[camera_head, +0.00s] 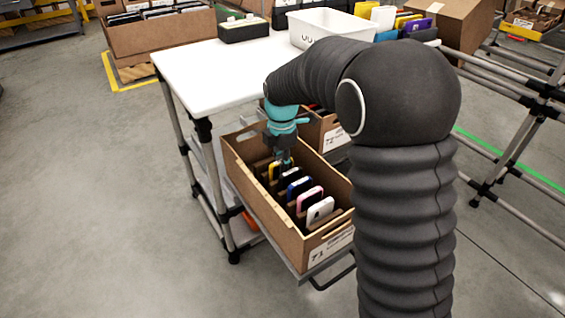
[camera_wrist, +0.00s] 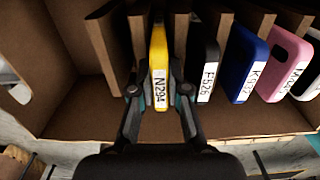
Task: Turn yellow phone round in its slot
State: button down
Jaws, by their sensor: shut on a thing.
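The yellow phone (camera_wrist: 158,48) stands upright in a slot of the tilted carton (camera_head: 310,246), its narrow edge with the label N294 facing the wrist camera. My gripper (camera_wrist: 159,88) is shut on it, one finger on each side. In the head view my gripper (camera_head: 284,160) reaches down into the carton at its far end, and the yellow phone (camera_head: 273,171) shows just beside the fingers. The phone's lower part is hidden inside the slot.
A black phone (camera_wrist: 208,72) stands close to the right of my right finger. Beyond it stand a blue phone (camera_wrist: 243,62), a pink phone (camera_wrist: 285,62) and a white phone (camera_head: 320,211), with cardboard dividers between. A white table (camera_head: 215,75) stands behind the carton.

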jog(key=shift+f, duration=0.2)
dwell(0.6)
jog(key=c, duration=1.1)
grip_release()
notch_tip(320, 180, up, 12)
notch_tip(320, 180, up, 7)
jog(key=p, duration=0.6)
